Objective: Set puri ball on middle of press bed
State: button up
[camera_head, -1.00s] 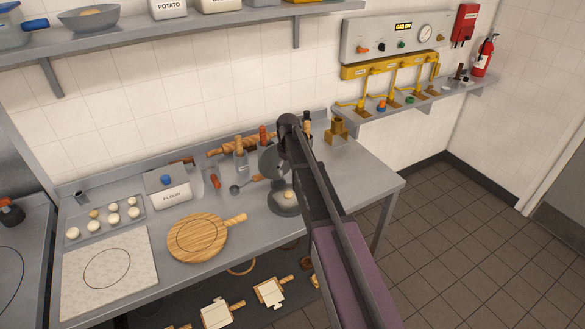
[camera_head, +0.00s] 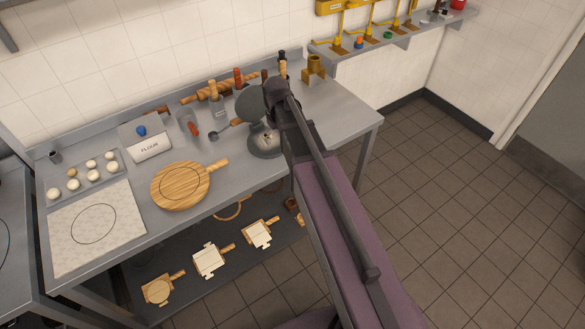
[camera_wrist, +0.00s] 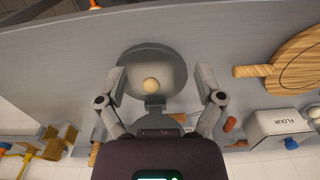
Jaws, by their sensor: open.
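The puri ball (camera_wrist: 151,84) is a small pale ball. In the wrist view it rests on the round grey press bed (camera_wrist: 150,56), a little off its centre toward the hinge side. The bed shows in the head view (camera_head: 265,151), beside my arm, with the raised round press lid (camera_head: 250,103) behind it. My gripper (camera_wrist: 161,72) is open, its two fingers spread on either side of the bed in the wrist view, with nothing between them touching the ball. In the head view my arm hides most of the gripper.
A round wooden board (camera_head: 180,186), a flour bin (camera_head: 147,140) and a tray (camera_head: 111,181) of several dough balls stand left of the press. Rolling pins (camera_head: 222,89) and upright tools crowd the back. A ladle (camera_head: 215,134) lies near the press. The table's right end is fairly clear.

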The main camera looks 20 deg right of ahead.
jog(key=s+m, duration=0.3)
jog(key=s, duration=1.2)
jog(key=shift+d, duration=0.4)
